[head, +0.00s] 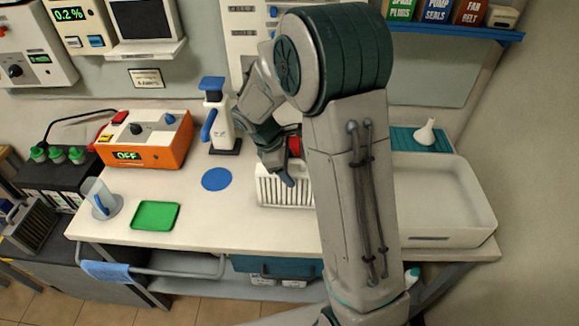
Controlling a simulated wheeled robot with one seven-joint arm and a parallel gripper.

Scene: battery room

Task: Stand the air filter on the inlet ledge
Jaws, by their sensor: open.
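My gripper (277,168) is open, just above and behind a white box with vertical slots (285,193) on the workbench. My arm hides the right end of this box, and I cannot tell whether the fingers touch it. A grey finned block in a pale frame (31,229) lies tilted at the far left, beside the dark battery. It looks like the air filter, but I cannot be certain. I cannot make out the inlet ledge for sure. A red thing (294,146) shows partly behind my gripper.
A white basin (445,207) fills the right end. The front middle is clear.

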